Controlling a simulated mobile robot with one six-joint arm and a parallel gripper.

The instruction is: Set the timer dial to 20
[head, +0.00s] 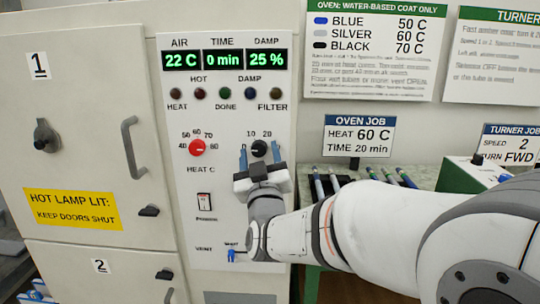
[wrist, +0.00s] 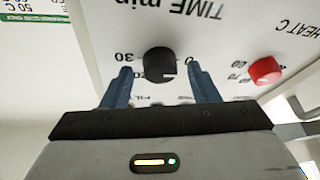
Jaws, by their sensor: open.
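The black timer dial (head: 259,148) is on the white oven panel, below the printed 10 and 20. The dial also shows in the wrist view (wrist: 159,63), upside down, with 30 on its left and 0 on its right. A pale mark on it points to the 0 side. The TIME display (head: 223,60) reads 0 min. My gripper (head: 259,152) is open, with one blue finger on each side of the dial. In the wrist view (wrist: 160,75) gaps show between fingers and dial. How deep the fingertips reach around it is unclear.
A rocker switch (head: 204,203) and a vent slider (head: 232,254) are lower down. The oven job card (head: 357,135) reads 60 C, 20 min. Rods lie on the counter at right.

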